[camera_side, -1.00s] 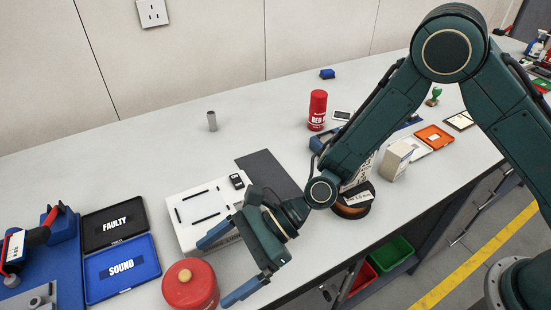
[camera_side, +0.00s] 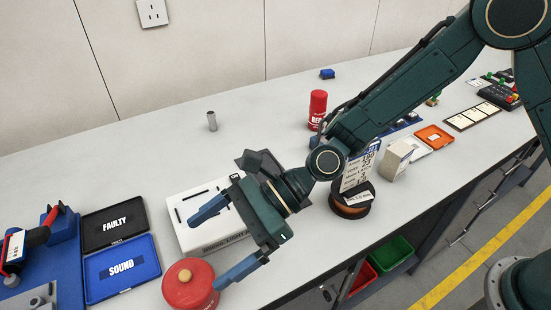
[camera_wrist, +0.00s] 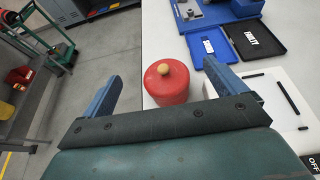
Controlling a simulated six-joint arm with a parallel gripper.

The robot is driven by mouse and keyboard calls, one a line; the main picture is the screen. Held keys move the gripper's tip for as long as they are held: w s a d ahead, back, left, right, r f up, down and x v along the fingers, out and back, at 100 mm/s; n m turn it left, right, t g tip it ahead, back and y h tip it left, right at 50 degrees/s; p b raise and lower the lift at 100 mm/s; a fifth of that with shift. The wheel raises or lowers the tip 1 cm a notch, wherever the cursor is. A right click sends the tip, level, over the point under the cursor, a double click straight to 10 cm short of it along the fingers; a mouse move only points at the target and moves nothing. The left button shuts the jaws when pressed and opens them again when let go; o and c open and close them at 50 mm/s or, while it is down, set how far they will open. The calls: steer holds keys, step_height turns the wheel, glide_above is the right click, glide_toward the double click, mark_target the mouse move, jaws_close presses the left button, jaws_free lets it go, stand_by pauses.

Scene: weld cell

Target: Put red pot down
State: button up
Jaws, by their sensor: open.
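The red pot (camera_side: 190,284), a round lidded pot with a tan knob, stands upright on the grey bench near its front edge, below the white box. In the wrist view the pot (camera_wrist: 167,84) shows beyond my jaws, between the two blue fingers. My gripper (camera_side: 218,244) is open and empty. Its fingers point towards the pot from the right. In the side view the lower finger's tip is close beside the pot; I cannot tell whether they touch. In the wrist view there looks to be a gap.
A white box (camera_side: 186,232) lies behind the pot, partly under my gripper. The blue SOUND tray (camera_side: 121,287) and black FAULTY tray (camera_side: 114,240) lie to the left. A label-bearing spool (camera_side: 351,210) stands right of my wrist.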

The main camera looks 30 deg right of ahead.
stand_by(0.3)
steer(key=d+r+n+t+h, duration=0.25)
steer(key=d+r+n, duration=0.35)
steer(key=d, duration=0.5)
steer(key=d+r+n+t+h, duration=0.2)
steer(key=d+r+n+h, duration=0.3)
steer(key=d, duration=0.7)
steer(key=s+d+r+n+h, duration=0.1)
steer(key=s+d+n+h, duration=0.2)
steer(key=s+d, duration=0.4)
steer(key=s+d+r+n+t+h, duration=0.1)
steer(key=s+d+r+n+h, duration=0.1)
steer(key=s+d, duration=0.6)
steer(key=d+n+h, duration=0.1)
steer(key=d+n, duration=0.1)
steer(key=d, duration=0.3)
steer(key=shift+r, duration=0.15)
